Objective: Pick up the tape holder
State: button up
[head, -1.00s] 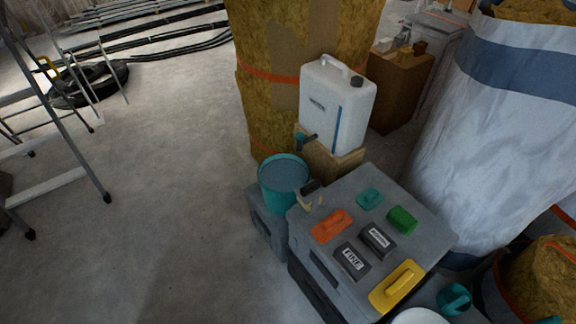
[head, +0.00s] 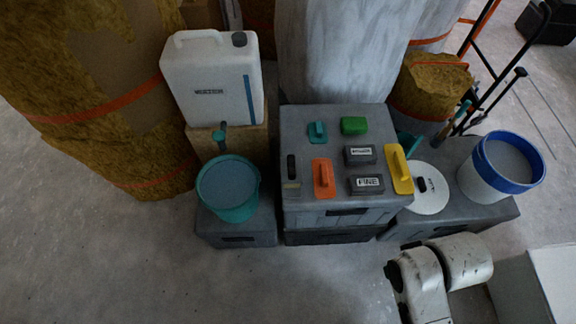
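I cannot tell for sure which item is the tape holder. One candidate is a small teal piece (head: 317,131) at the back left on top of the grey case (head: 300,207). Another is a teal object (head: 408,146) just right of the case, partly hidden behind a yellow handled float (head: 399,170). White links of my arm show at the lower right of the head view, apart from the case. My gripper is not in view.
The case top also holds a green block (head: 354,125), an orange float (head: 323,178) and dark labelled blocks (head: 366,184). A teal bucket (head: 229,212) stands left, a white canister (head: 212,85) behind it. A white-blue bucket (head: 489,185) stands right. Front floor is clear.

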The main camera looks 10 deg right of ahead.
aim_at(290, 167)
jog(key=u, duration=0.2)
jog(key=i+j+z, duration=0.2)
jog(key=j, duration=0.15)
jog(key=i+j+z, duration=0.15)
jog(key=j, duration=0.2)
jog(key=i+j+z, duration=0.2)
jog(key=j, duration=0.2)
